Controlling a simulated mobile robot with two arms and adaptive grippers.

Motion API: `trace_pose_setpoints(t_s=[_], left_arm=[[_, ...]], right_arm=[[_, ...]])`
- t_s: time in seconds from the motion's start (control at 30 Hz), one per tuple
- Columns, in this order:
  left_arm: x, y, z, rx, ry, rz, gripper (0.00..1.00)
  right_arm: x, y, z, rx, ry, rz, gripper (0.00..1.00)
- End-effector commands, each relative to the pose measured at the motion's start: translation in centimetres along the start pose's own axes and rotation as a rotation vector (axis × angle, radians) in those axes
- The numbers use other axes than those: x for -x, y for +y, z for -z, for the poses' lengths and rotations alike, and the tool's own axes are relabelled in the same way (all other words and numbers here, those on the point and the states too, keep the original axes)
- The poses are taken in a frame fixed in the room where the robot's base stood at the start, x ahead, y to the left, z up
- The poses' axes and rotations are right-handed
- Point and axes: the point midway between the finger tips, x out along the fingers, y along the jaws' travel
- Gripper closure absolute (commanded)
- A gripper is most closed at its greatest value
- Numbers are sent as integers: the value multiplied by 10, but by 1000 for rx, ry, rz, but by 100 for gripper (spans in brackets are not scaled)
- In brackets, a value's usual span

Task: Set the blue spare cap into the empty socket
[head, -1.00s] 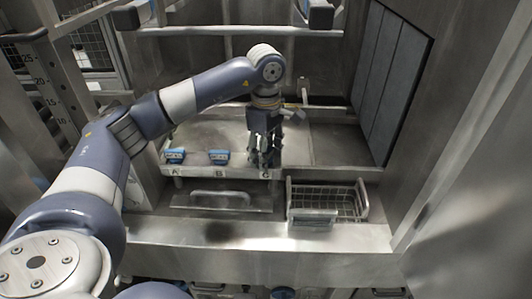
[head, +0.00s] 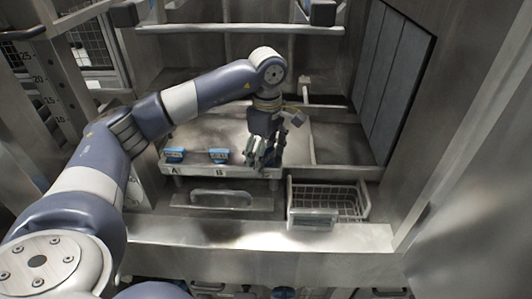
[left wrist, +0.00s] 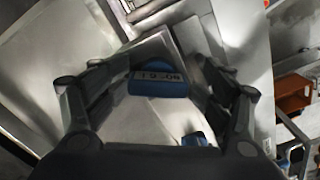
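The blue cap (left wrist: 160,82) with a pale label sits between the fingertips of my left gripper (left wrist: 162,72) in the left wrist view; both fingers appear to touch its sides. In the head view, my left gripper (head: 262,160) is over the right part of the tray's front edge, and its fingers hide the cap. Two other blue caps stand on that edge, one above label A (head: 174,155) and one above label B (head: 219,156). The place right of B is hidden behind my gripper. A second blue cap (left wrist: 195,138) shows partly in the left wrist view.
The metal tray (head: 205,130) has a mostly bare top. A handle (head: 222,194) is in front of it. A wire basket (head: 335,200) stands to the right. Dark panels (head: 390,85) line the right wall, and a metal rail (head: 240,30) crosses the back.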

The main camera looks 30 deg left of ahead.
Motion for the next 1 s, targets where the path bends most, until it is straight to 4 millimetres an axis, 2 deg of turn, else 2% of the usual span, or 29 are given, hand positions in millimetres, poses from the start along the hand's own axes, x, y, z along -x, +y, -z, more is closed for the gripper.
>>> trace_pose_setpoints(t_s=[0.57,0.73,1.0], left_arm=[[6,2,1,3,1,-8,29],[32,2,1,3,0,-13,29],[96,2,-1,1,-1,-13,29]], right_arm=[[1,-2,0,0,0,2,60],[1,-2,0,0,0,2,60],[1,-2,1,0,1,2,60]])
